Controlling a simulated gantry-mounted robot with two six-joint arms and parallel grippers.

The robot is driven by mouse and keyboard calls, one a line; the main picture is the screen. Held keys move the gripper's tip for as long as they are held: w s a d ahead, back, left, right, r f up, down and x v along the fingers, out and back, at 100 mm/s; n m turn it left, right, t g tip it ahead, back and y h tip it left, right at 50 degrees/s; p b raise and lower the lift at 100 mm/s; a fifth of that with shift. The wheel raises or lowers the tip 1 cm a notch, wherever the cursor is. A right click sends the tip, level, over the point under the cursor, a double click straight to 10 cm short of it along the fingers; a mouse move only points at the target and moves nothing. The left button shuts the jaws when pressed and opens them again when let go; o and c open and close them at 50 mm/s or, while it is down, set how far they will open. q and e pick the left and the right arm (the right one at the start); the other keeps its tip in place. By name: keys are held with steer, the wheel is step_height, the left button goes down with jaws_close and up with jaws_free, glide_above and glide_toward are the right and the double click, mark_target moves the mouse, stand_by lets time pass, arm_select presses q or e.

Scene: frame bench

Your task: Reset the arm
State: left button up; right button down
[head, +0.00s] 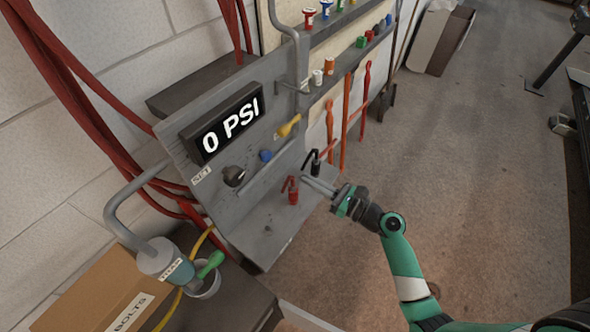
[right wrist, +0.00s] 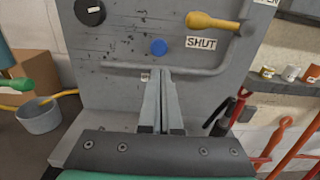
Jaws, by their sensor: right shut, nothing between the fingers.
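My right gripper (head: 310,181) is shut and empty in front of the grey panel's ledge, between a red-handled tool (head: 293,192) and a black one (head: 315,163). In the right wrist view its fingers (right wrist: 162,90) are pressed together and point at the grey panel (right wrist: 120,40), below the blue button (right wrist: 158,47). I cannot tell if they touch the panel. The panel carries a display (head: 230,122) reading "0 PSI", a dark round knob (head: 234,176) and a yellow lever (head: 289,126), whose end lies by a "SHUT" label (right wrist: 201,43). My left gripper is not in view.
A grey cup (head: 204,285) with a green-handled item (head: 210,264) stands at lower left, beside a cardboard box (head: 100,290) marked "BOLTS". Red and orange tools (head: 346,120) hang right of the panel, under shelves of small colored items. Open floor (head: 470,150) lies to the right.

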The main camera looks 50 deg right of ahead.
steer(key=shift+s, duration=0.6)
